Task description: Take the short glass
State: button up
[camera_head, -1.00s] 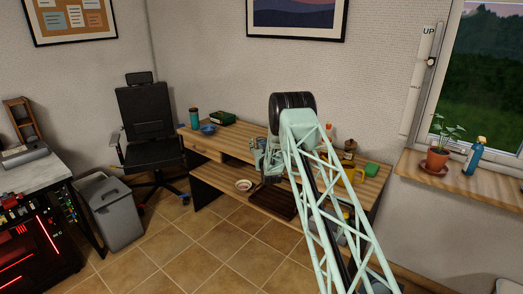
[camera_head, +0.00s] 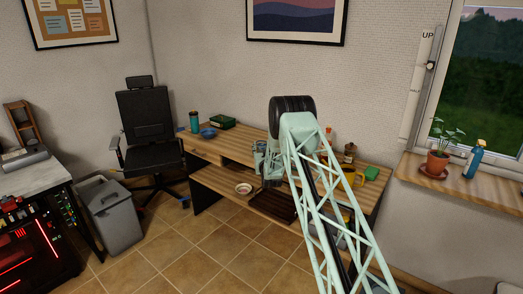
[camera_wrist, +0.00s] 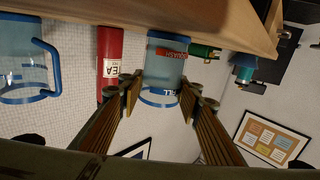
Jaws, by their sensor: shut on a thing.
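In the wrist view, which is upside down, a clear bluish glass (camera_wrist: 163,72) with a blue rim stands between the two fingers of my gripper (camera_wrist: 161,98). The fingers press on its sides near the rim. A red object with lettering shows behind or through the glass. In the head view my gripper (camera_head: 270,165) is over the desk, and my arm hides much of it.
Close by in the wrist view are a red tea tin (camera_wrist: 109,55) and a blue-handled clear jug (camera_wrist: 22,62). A wooden board edge (camera_wrist: 170,22) runs along the picture's top.

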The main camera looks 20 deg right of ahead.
jog(key=shift+r, duration=0.45)
jog(key=s+a+r+p, duration=0.2)
jog(key=s, duration=0.5)
jog(key=s+a+r+p, duration=0.1)
jog(key=s+a+r, duration=0.1)
jog(key=s, duration=0.5)
jog(key=shift+s+a+p, duration=0.4)
jog(key=shift+a, duration=0.25)
dwell(1.1)
jog(key=shift+s+r, duration=0.1)
dwell(0.6)
jog(key=shift+a, duration=0.1)
